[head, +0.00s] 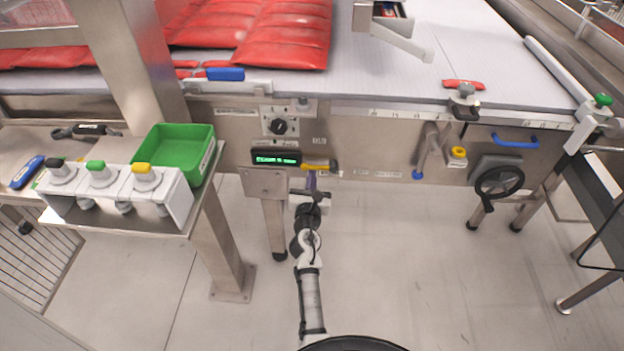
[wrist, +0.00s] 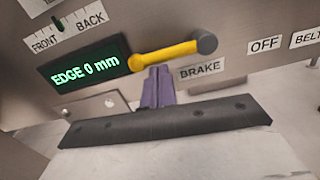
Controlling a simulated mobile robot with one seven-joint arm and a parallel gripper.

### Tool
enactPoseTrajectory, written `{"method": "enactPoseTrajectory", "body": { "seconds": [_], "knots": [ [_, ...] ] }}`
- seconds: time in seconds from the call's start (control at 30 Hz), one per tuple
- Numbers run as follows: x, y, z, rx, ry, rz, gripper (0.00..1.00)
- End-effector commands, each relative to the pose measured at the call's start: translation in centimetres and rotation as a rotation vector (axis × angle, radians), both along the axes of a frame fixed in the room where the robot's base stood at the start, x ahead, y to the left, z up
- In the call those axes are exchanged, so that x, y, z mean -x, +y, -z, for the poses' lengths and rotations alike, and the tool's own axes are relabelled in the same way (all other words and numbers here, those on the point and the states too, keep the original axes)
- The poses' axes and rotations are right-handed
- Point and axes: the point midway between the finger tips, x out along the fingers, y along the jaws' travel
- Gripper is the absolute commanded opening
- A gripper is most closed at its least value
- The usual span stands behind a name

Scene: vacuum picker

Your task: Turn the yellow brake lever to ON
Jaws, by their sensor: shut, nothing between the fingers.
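The yellow brake lever (head: 317,166) is on the machine's front panel, just right of the display. In the wrist view the yellow lever (wrist: 168,56) lies nearly level, its yellow grip to the left and a dark round end at the right. A BRAKE label (wrist: 200,70) sits below it. My gripper (head: 311,181) is below the lever. In the wrist view my purple fingers (wrist: 157,80) are shut and empty, tips just under the lever's middle. I cannot tell whether they touch it. No ON mark is readable near the lever; an OFF label (wrist: 265,44) sits further right.
A green display (wrist: 86,75) reading EDGE 0 mm is left of the lever. A steel side table (head: 205,205) with a green bin (head: 176,150) stands left. A black handwheel (head: 499,182) is at right. The floor right of my arm is clear.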

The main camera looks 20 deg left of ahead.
Motion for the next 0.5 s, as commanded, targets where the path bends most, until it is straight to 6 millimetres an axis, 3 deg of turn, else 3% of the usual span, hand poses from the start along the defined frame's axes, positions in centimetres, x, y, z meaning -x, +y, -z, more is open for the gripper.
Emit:
{"method": "enactPoseTrajectory", "body": {
  "seconds": [0.5],
  "knots": [
    [0.0, 0.2, -1.2, -0.143, 0.038, 0.000, 0.00]
  ]
}}
